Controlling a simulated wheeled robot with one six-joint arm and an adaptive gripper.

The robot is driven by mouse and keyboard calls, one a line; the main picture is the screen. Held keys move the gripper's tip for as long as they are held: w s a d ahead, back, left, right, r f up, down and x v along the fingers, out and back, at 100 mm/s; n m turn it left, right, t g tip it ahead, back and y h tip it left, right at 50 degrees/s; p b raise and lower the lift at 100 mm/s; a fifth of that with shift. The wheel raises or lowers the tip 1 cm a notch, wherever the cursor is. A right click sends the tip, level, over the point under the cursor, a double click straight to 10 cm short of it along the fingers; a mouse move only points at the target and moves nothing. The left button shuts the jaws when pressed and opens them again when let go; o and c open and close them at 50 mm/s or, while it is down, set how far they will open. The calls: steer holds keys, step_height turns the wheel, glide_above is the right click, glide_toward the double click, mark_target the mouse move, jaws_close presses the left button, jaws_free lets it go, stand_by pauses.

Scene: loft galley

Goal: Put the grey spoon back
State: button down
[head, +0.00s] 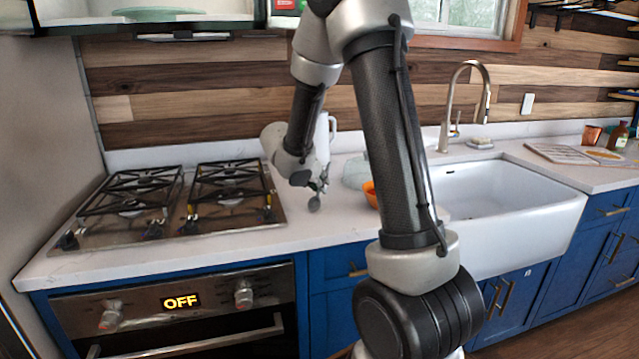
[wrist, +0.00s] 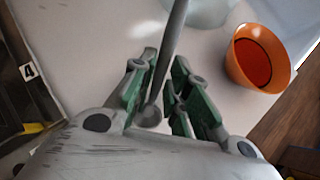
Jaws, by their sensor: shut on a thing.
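The grey spoon (wrist: 172,45) is between the fingers of my gripper (wrist: 163,62) in the wrist view. Its long shaft runs up past the fingertips to the top edge of the picture, and a rounded end shows low between the fingers. In the head view my gripper (head: 319,185) is shut on the spoon above the counter, between the stove and the sink. A rounded grey end of the spoon (head: 314,204) shows just below the fingers. The rest of the spoon is hard to make out there, and I cannot tell whether it touches the counter.
An orange bowl (head: 370,195) stands right of my gripper, also in the wrist view (wrist: 245,72). A pale glass vessel (head: 355,173) is behind it, and a white pitcher (head: 323,135) stands at the back. The gas stove (head: 185,205) is left, the white sink (head: 525,215) right.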

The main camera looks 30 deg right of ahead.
steer(key=c, duration=1.4)
jaws_free()
steer(key=shift+f, duration=0.1)
steer(key=shift+a+r, duration=0.15)
steer(key=shift+r, duration=0.25)
steer(key=v, duration=1.1)
steer(key=s+d+r+m+g+y, duration=0.1)
steer(key=s+d+r+m+y, duration=0.1)
steer(key=s+m, duration=0.55)
steer(key=s+d+r+m+g+y, duration=0.1)
steer(key=s+r+m, duration=0.2)
steer(key=s+m, duration=0.45)
steer(key=s+a+m+y, duration=0.1)
steer(key=s+a+m, duration=0.1)
steer(key=s+m, duration=0.1)
steer(key=s+a+m+t+y, duration=0.1)
steer(key=s+a+m+y, duration=0.1)
steer(key=s, duration=0.3)
steer(key=s+a+f+m+t+y, duration=0.1)
steer(key=s+a+m+y, duration=0.1)
steer(key=s+m, duration=0.1)
steer(key=shift+s+a+m, duration=0.1)
steer(key=shift+s+m, duration=0.2)
steer(key=shift+s, duration=0.25)
